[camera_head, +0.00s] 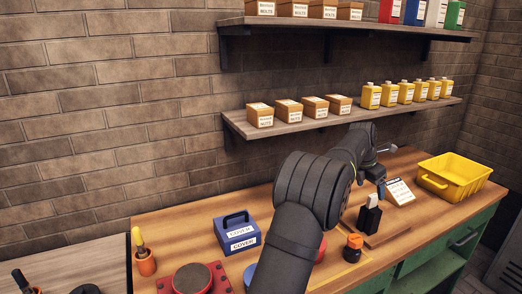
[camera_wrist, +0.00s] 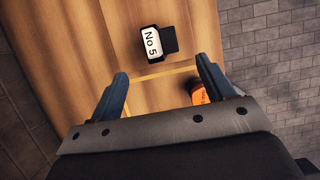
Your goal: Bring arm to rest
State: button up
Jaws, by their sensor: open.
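My arm reaches over the wooden bench (camera_head: 185,225) in the head view, bent at the elbow, with its wrist above the bench's right half. In the head view the fingers are too small and partly hidden to make out clearly. A black block with a white "No 5" label (camera_wrist: 151,43) lies beyond the fingertips, apart from them.
A yellow bin (camera_head: 453,178) stands at the bench's right end. A blue "COVER" box (camera_head: 237,232), a red fixture (camera_head: 192,280) and an orange cup (camera_head: 145,263) are at left. A lower shelf (camera_head: 290,127) with boxes and yellow bottles hangs behind my arm.

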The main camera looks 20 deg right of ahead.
aim_at(375, 196)
jog(key=x, duration=1.1)
jog(key=shift+d+f, duration=0.1)
jog(key=shift+f, duration=0.15)
notch_tip(375, 196, up, 3)
jog(key=shift+r, duration=0.6)
